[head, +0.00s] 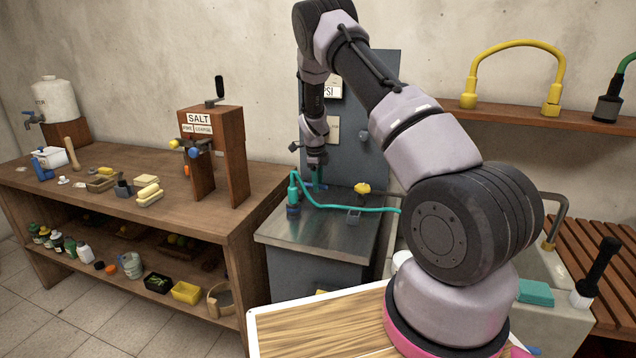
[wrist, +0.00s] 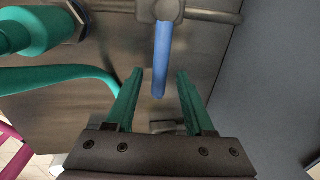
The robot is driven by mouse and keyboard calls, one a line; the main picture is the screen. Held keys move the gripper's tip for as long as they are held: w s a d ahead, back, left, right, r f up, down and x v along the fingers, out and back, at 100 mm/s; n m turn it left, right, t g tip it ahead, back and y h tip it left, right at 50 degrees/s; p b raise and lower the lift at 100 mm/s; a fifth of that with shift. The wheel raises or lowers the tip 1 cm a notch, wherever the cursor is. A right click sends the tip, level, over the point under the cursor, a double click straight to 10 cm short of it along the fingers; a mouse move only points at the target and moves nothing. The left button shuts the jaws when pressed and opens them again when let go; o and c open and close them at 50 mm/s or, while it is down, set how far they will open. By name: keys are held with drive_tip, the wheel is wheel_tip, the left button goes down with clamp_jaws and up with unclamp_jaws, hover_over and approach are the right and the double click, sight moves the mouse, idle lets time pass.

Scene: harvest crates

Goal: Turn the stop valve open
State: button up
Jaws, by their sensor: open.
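The stop valve shows in the wrist view as a grey metal body (wrist: 160,10) on a horizontal pipe, with a blue lever (wrist: 161,62) pointing down the picture. My gripper (wrist: 159,78) is open, with its teal fingers on either side of the lever's free end. I see a gap on both sides and no contact. I cannot tell how deep the lever sits between the fingers. In the head view my gripper (head: 317,184) is low over the metal-topped cabinet, and the valve is hidden or too small to make out.
A teal hose (head: 335,207) and its upright fitting (head: 293,187) stand close left of my gripper. A yellow knob (head: 362,188) is to its right. The grey panel (head: 365,110) rises behind. A wooden bench (head: 120,200) with many items is at left.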

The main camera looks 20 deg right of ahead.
clamp_jaws()
idle(1.4)
